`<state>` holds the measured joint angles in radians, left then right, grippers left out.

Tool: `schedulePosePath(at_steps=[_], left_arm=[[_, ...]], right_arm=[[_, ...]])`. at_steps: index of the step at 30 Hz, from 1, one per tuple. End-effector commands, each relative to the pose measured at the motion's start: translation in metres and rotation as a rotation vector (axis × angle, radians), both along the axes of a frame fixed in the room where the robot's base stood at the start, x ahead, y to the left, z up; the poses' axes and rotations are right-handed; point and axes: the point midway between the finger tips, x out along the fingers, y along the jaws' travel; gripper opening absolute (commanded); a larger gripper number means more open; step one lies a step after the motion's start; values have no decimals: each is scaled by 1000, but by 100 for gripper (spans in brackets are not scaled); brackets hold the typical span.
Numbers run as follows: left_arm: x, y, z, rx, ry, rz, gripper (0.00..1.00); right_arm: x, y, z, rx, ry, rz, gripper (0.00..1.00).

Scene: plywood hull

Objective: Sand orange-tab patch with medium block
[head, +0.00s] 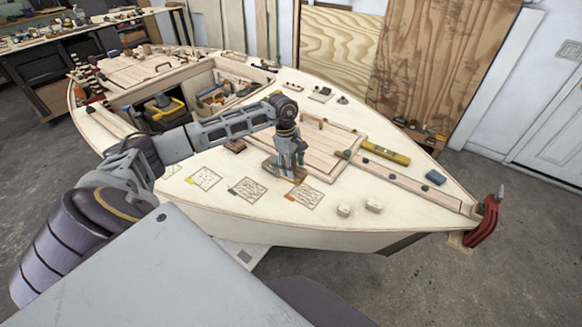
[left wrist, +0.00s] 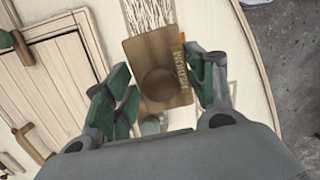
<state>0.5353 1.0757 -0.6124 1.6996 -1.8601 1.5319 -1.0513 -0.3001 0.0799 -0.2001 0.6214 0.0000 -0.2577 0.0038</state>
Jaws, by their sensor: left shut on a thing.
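The medium block (left wrist: 150,52) is a brown rectangular block with a round knob and a label reading MEDIUM in the left wrist view. My left gripper (left wrist: 163,88) is shut on it, with green fingers on both sides of the knob. The orange-tab patch (head: 305,197) is a streaked square just in front and to the right of the gripper. My right gripper is out of view.
Green-tab (head: 249,189) and yellow-tab (head: 205,178) patches lie to the left. A yellow level (head: 386,153), two pale blocks (head: 374,205) and a red clamp (head: 486,221) are to the right. An open cockpit with a toolbox (head: 166,111) lies behind the arm.

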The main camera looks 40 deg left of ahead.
Motion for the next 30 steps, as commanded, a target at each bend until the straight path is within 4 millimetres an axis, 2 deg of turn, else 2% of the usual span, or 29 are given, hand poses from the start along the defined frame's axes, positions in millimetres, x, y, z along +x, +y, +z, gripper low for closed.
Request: schedulePosePath(at_steps=[11, 23, 30], left_arm=[[10, -2, 1, -1, -2, -26, 37], [9, -2, 1, 0, -1, -36, 37], [9, -3, -10, 0, -1, -39, 37]], right_arm=[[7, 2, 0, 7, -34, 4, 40], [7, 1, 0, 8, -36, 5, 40], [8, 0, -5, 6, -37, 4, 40]])
